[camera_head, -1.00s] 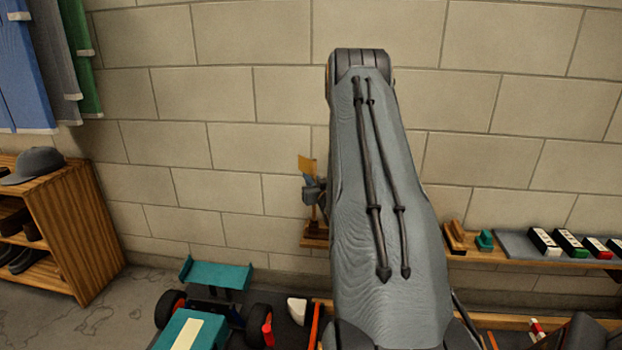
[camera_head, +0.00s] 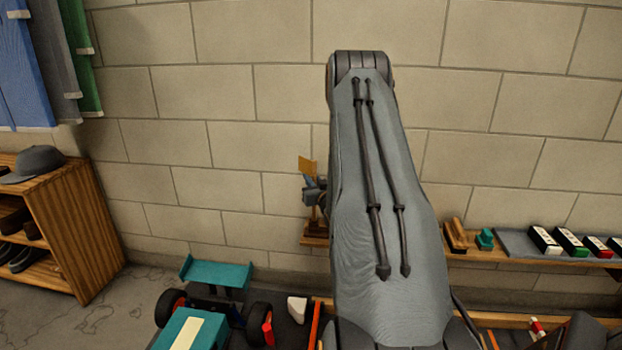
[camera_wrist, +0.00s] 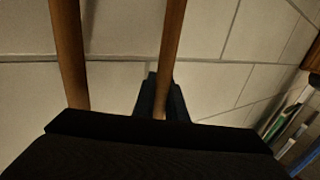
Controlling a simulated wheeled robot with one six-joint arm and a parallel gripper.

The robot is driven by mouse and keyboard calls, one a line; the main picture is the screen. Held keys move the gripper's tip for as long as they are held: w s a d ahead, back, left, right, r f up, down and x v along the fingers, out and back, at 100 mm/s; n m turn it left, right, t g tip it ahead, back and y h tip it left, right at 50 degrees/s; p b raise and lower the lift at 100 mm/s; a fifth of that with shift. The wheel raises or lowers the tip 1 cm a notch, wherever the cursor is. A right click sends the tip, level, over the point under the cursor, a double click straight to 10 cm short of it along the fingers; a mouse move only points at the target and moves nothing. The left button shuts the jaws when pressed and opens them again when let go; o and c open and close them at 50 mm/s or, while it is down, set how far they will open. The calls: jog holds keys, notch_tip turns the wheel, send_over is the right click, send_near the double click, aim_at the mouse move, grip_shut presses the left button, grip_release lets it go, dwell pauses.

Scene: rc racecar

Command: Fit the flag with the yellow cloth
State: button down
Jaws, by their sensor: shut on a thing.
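The flag with the yellow cloth (camera_head: 307,166) stands upright at the wall, left of my arm in the head view. My gripper (camera_head: 313,190) is at its pole, just below the cloth. In the wrist view my gripper (camera_wrist: 161,97) is shut on a wooden pole (camera_wrist: 172,40); no cloth shows there. A second wooden pole (camera_wrist: 68,55) stands to the left, outside the fingers. The flag's lower end is at a small wooden holder (camera_head: 313,242), partly hidden by my arm. The teal racecar (camera_head: 190,330) with its rear wing (camera_head: 215,273) is at the lower left, partly cut off.
A wooden wall shelf (camera_head: 470,257) at the right carries small boxes (camera_head: 568,242) and a teal part (camera_head: 485,239). A wooden cabinet (camera_head: 90,235) with a cap (camera_head: 35,164) stands at the left. The wall above the car is bare. My arm hides the middle.

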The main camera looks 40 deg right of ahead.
jog(key=shift+f+b, duration=1.2)
jog(key=shift+f, duration=1.2)
jog(key=c, duration=1.7)
grip_release()
jog(key=shift+s, duration=0.15)
jog(key=p+v, duration=0.1)
jog(key=v, duration=0.6)
jog(key=shift+s+a+p, duration=0.1)
jog(key=shift+s+p, duration=0.1)
jog(key=shift+p, duration=0.1)
